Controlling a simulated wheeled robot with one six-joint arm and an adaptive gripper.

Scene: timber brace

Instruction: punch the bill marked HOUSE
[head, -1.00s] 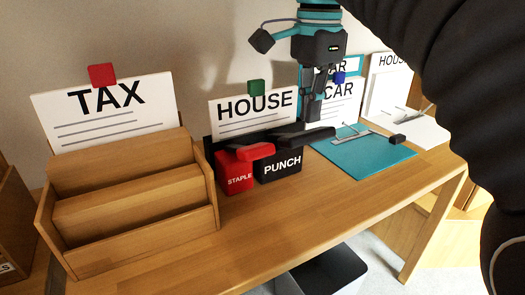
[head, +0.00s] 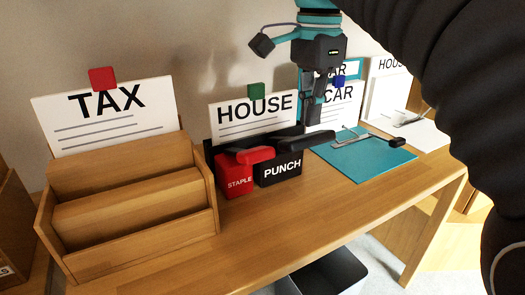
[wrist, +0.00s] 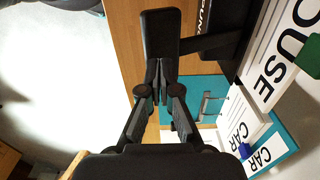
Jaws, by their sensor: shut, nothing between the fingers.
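The white bill marked HOUSE (head: 240,126) stands upright behind the desk tools, with a green block (head: 254,90) at its top edge; it also shows at the right of the wrist view (wrist: 262,62). The black punch labelled PUNCH (head: 279,173) stands in front of it. Its black lever (head: 312,141) sticks out to the right; the lever's broad end (wrist: 160,34) shows in the wrist view. My gripper (head: 311,123) is shut and empty, pointing down close to the lever's end. I cannot tell whether it touches the lever. The bill's lower part is hidden.
A red stapler (head: 238,180) stands left of the punch. A wooden rack (head: 140,240) holds the TAX bill (head: 150,115). A CAR bill (head: 330,112) is behind my gripper. A teal board (head: 362,160) lies to the right.

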